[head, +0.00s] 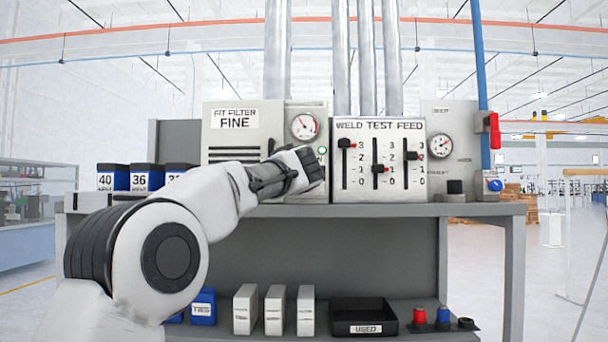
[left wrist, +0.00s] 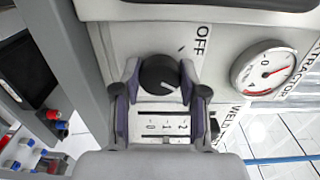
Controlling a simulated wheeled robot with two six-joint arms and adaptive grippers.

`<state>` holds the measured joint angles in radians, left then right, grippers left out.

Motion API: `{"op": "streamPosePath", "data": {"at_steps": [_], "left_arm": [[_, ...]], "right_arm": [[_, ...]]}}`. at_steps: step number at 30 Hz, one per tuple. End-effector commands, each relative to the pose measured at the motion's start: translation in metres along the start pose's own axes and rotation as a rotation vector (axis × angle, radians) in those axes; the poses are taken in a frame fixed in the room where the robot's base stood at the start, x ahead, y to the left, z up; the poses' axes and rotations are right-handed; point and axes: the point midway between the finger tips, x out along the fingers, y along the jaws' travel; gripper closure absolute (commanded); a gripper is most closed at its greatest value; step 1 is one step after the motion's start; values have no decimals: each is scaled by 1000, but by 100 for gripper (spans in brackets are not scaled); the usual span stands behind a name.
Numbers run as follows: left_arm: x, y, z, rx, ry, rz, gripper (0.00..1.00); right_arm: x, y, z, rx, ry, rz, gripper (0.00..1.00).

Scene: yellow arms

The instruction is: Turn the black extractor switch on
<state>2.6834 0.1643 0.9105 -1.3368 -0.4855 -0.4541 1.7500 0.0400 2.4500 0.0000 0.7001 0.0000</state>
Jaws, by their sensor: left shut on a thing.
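The black extractor switch (left wrist: 159,74) is a round knob on a pale panel, seen in the left wrist view. An OFF label (left wrist: 202,40) is printed beside it, and a gauge (left wrist: 263,68) with a partly visible EXTRACTOR label is to its right. My left gripper (left wrist: 160,82) has a finger on each side of the knob and is shut on it. In the head view my left gripper (head: 306,168) reaches the panel below the gauge (head: 304,126) and hides the switch. The knob's exact pointer direction is hard to tell. My right gripper is out of view.
The weld test feed panel (head: 378,160) with three sliders is just right of my left gripper. A green light (head: 322,150) is close by. Boxes (head: 147,178) stand left on the bench. A black USED tray (head: 363,316) is on the lower shelf.

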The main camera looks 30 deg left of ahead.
Motion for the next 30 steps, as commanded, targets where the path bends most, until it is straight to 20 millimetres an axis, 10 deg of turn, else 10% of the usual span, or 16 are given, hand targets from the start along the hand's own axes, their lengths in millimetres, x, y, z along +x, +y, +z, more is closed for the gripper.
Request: {"op": "streamPosePath", "data": {"at_steps": [29,30], "left_arm": [[0,-2,0,253,-1,-2,93],[0,-2,0,253,-1,-2,44]], "right_arm": [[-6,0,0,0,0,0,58],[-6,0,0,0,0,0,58]]}}
